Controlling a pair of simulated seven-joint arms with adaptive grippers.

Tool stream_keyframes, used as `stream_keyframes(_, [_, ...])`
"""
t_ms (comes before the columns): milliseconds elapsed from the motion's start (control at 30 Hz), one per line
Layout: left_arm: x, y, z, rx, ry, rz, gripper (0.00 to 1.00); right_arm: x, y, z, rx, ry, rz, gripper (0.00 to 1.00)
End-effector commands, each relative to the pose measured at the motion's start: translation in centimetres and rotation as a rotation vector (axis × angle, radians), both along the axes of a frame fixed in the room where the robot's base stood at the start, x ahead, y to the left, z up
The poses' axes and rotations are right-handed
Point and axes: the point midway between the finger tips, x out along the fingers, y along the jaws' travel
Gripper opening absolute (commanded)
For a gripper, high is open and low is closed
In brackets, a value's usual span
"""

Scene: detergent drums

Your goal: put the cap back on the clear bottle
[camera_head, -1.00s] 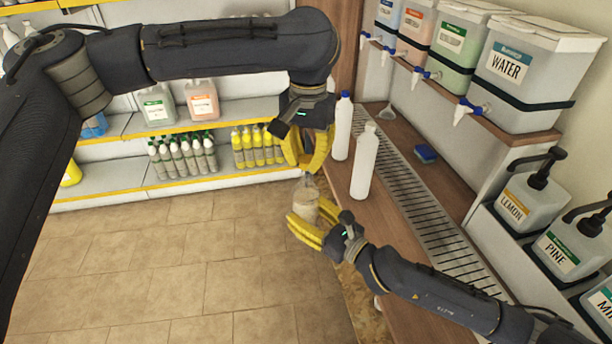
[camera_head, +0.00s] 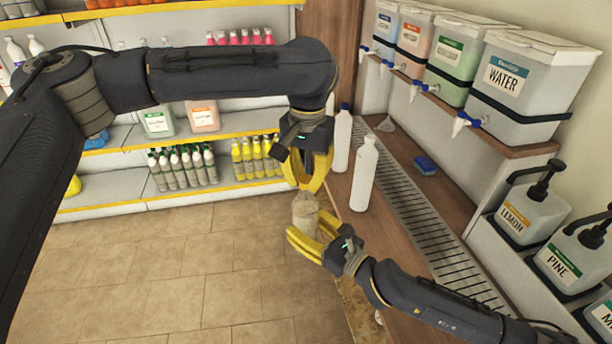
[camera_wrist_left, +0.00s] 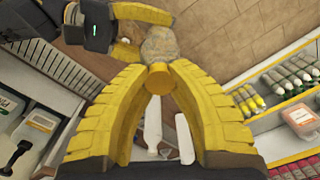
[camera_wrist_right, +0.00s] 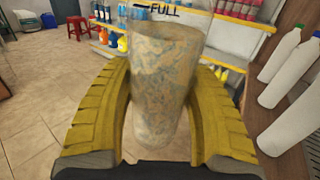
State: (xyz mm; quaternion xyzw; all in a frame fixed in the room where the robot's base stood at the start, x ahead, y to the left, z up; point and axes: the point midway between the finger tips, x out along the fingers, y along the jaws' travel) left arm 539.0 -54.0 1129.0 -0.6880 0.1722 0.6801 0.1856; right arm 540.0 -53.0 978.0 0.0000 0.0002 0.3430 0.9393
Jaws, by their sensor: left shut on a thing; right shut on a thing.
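The clear bottle (camera_head: 305,214) has a mottled beige look. My right gripper (camera_head: 308,240) is shut around it and holds it in the air, roughly upright; it fills the middle of the right wrist view (camera_wrist_right: 165,85). My left gripper (camera_head: 312,186) is just above the bottle's top, pointing down. In the left wrist view its fingertips are shut on a round orange-yellow cap (camera_wrist_left: 161,79), which lines up close to the bottle (camera_wrist_left: 160,45). I cannot tell whether the cap touches the bottle's neck, which is mostly hidden in the head view.
Two white bottles, one blue-capped (camera_head: 341,140) and one white-topped (camera_head: 363,178), stand on the wooden counter (camera_head: 408,178) close right of my grippers. Dispensers (camera_head: 525,85) line the right. Open floor (camera_head: 180,260) lies left.

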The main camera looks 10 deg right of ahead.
Motion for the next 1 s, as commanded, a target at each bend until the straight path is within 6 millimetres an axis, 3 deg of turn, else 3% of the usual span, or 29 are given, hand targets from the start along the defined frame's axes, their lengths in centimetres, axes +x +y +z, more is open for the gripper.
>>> stream_keyframes(1000, [0.01, 0.02, -0.91, 0.001, 0.0, 0.001, 0.09, 0.02, 0.01, 0.13, 0.001, -0.003, 0.001, 0.09])
